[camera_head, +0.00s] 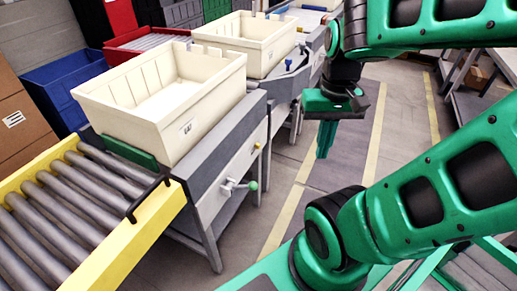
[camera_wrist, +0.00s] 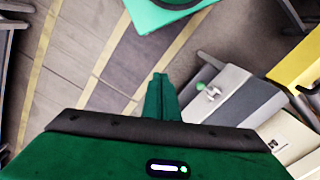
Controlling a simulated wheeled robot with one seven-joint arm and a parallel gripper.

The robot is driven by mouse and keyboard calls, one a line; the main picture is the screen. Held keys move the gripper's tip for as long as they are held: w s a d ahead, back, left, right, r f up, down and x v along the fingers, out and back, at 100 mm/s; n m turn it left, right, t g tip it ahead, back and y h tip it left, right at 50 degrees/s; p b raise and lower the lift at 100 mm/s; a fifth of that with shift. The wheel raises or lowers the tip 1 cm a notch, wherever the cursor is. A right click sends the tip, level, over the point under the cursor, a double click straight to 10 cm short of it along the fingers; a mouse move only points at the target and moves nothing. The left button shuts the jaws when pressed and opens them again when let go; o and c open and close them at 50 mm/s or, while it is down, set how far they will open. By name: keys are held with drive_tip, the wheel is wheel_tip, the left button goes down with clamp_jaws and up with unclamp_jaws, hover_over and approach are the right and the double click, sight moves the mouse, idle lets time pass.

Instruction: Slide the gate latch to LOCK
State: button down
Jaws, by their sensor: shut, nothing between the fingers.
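A small metal latch (camera_head: 236,187) with a green ball knob (camera_head: 253,186) sits on the pale side panel of the grey bench. It also shows in the wrist view (camera_wrist: 212,93), right of my fingers, with its green knob (camera_wrist: 200,87). No LOCK lettering is readable. My gripper (camera_head: 322,153) hangs over the aisle, to the right of the bench and clear of the latch. Its fingers point down, shut together and empty; they also show in the wrist view (camera_wrist: 158,82). A green gate plate (camera_head: 130,150) stands between the rollers and the cream tote.
The cream tote (camera_head: 190,118) sits on the grey bench (camera_head: 217,170). A yellow-sided roller conveyor (camera_head: 160,218) with a black handle (camera_head: 147,200) adjoins it at left. A second tote (camera_head: 238,47) stands behind. The aisle floor between my gripper and the bench is open.

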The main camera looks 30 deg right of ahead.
drive_tip(key=c, duration=2.4)
unclamp_jaws()
drive_tip(key=shift+c, duration=0.2)
drive_tip(key=o, duration=0.7)
drive_tip(key=shift+s+d+r, duration=0.1)
drive_tip(key=shift+s+r, duration=0.15)
drive_tip(key=shift+s, duration=0.2)
drive_tip(key=m+t+y, duration=0.9)
drive_tip(key=m+t, duration=0.7)
drive_tip(key=m, duration=0.8)
approach(260, 146)
drive_tip(key=x, duration=0.8)
drive_tip(key=shift+w, duration=0.2)
